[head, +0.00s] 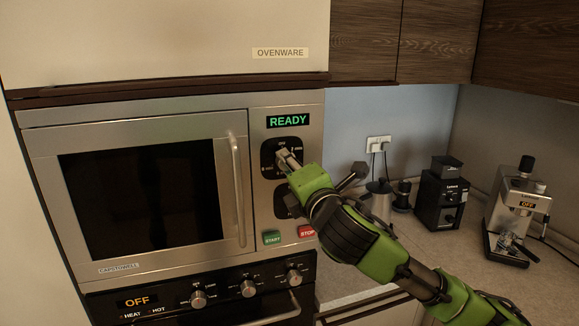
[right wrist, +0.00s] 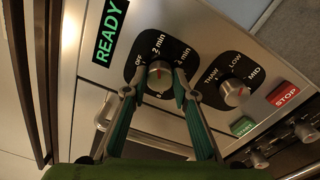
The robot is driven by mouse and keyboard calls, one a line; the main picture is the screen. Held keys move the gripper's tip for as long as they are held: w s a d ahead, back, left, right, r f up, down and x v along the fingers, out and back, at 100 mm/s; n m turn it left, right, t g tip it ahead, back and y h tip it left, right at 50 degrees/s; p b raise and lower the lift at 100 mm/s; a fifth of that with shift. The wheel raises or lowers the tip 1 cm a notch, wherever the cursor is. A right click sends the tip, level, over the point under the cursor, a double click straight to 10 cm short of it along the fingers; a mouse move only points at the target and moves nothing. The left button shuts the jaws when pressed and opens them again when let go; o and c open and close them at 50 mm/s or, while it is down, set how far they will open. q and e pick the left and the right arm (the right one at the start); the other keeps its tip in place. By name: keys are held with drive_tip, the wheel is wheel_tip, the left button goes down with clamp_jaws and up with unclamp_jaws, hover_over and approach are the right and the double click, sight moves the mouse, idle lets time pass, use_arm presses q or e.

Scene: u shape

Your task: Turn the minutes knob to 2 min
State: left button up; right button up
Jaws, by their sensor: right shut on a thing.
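The microwave (head: 215,112) stands in the upper cabinet, with a green READY display (head: 288,121) at the top of its panel. The minutes knob (right wrist: 159,76) is the upper one, on a black plate with OFF and minute marks around it. My right gripper (right wrist: 159,88) has its two fingers on either side of this knob and is shut on it. In the head view my right gripper (head: 287,158) mostly hides the knob. My left gripper is not in view.
The lower power knob (right wrist: 234,92) and the START (right wrist: 242,126) and STOP (right wrist: 284,95) buttons sit close by. The oven knobs (head: 248,289) are below. A coffee grinder (head: 441,195) and an espresso machine (head: 517,210) stand on the right counter.

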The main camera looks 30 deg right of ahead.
idle(0.5)
drive_tip(key=o, duration=1.1)
drive_tip(key=shift+w, duration=0.1)
drive_tip(key=r, duration=0.4)
drive_tip(key=d+r, duration=0.1)
drive_tip(key=r, duration=0.1)
drive_tip(key=shift+r, duration=0.2)
drive_tip(key=r, duration=0.1)
drive_tip(key=a+r, duration=0.1)
drive_tip(key=r, duration=0.1)
drive_tip(key=shift+a, duration=0.2)
drive_tip(key=shift+a+r, duration=0.15)
drive_tip(key=shift+r, duration=0.15)
drive_tip(key=shift+d, duration=0.45)
